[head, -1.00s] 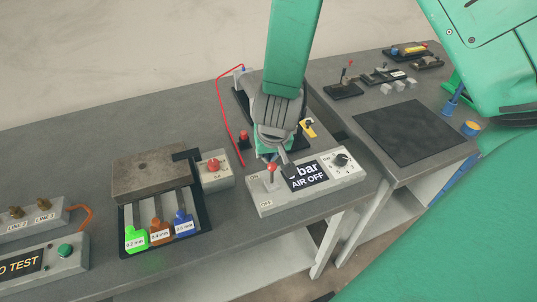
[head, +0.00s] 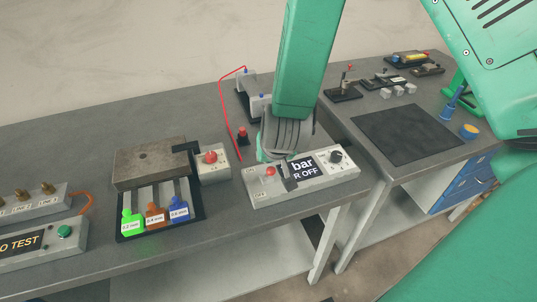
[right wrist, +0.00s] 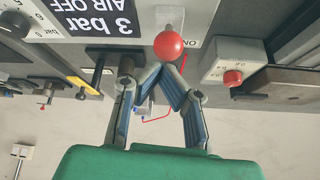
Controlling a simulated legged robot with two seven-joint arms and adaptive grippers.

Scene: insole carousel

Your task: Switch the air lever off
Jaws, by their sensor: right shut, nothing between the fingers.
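The air lever has a red ball knob (head: 269,170) and stands at the left of a grey panel (head: 320,187) between ON and OFF labels. The panel's display (head: 303,169) reads AIR OFF, partly covered in the head view; the right wrist view shows 3 bar AIR OFF upside down (right wrist: 85,15). My right gripper (head: 288,184) is shut and empty, close beside the knob. In the right wrist view its joined fingertips (right wrist: 167,70) are just below the red knob (right wrist: 169,46); I cannot tell if they touch. The lever's exact tilt is unclear. My left gripper is not visible.
A dial (head: 336,157) is at the panel's right. A second table stands right.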

